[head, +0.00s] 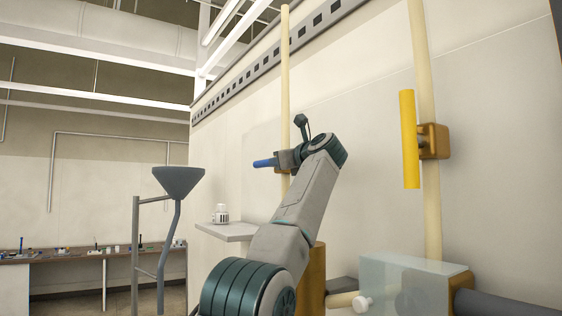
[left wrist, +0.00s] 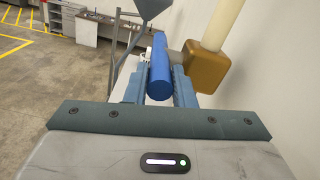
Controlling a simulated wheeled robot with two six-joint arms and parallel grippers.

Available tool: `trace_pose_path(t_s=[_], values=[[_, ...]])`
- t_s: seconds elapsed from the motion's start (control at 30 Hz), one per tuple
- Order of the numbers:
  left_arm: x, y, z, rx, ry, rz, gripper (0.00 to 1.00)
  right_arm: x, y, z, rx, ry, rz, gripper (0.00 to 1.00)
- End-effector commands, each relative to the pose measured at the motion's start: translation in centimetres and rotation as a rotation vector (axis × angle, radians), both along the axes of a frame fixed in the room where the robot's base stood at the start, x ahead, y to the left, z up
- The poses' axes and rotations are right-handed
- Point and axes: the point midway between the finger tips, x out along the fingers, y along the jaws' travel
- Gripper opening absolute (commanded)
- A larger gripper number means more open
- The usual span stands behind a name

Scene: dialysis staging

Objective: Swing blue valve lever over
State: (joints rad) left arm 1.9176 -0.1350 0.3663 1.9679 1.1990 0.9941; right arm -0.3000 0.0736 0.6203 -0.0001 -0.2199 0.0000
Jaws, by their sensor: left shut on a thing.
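The blue valve lever (head: 265,162) lies roughly level and sticks out to the left of its pale upright pipe (head: 285,70) on the wall. My left gripper (head: 287,158) is at the lever, shut on it, with the arm reaching up from below. In the left wrist view the blue lever (left wrist: 159,72) runs between the two blue-grey fingers, beside the brass-coloured valve body (left wrist: 206,66) on the pipe (left wrist: 222,24). In the head view the arm hides most of that valve body. My right gripper is in neither view.
A yellow lever (head: 409,138) stands upright on another pipe's valve to the right. A grey funnel (head: 179,182) on a stand is at left. A small shelf (head: 226,231) holds a white jar (head: 221,213). A translucent box (head: 414,284) is low at right.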

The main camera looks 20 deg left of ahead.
Motion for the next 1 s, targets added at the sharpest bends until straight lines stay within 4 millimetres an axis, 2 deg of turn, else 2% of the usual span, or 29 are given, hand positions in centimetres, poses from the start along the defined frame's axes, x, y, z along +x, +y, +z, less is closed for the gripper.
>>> trace_pose_path(t_s=[0.27, 0.47, 0.77, 0.8, 0.87, 1.0], values=[[0.1, 0.1, -1.5, 0.124, -0.100, 0.000, 0.00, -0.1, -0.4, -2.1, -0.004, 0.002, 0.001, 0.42], [0.0, 0.2, -1.6, 0.191, -0.151, 0.000, 0.00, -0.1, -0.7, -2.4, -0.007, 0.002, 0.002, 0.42], [0.0, 0.2, -1.5, 0.195, -0.154, 0.000, 0.00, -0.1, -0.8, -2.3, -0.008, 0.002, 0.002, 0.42], [0.0, 0.2, -1.5, 0.195, -0.154, 0.000, 0.30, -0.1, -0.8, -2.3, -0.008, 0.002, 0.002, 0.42], [0.0, 0.2, -1.5, 0.195, -0.153, 0.000, 0.42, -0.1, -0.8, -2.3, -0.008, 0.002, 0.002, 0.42], [0.0, 0.2, -1.6, 0.194, -0.153, 0.000, 0.44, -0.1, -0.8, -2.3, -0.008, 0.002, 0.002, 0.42]])
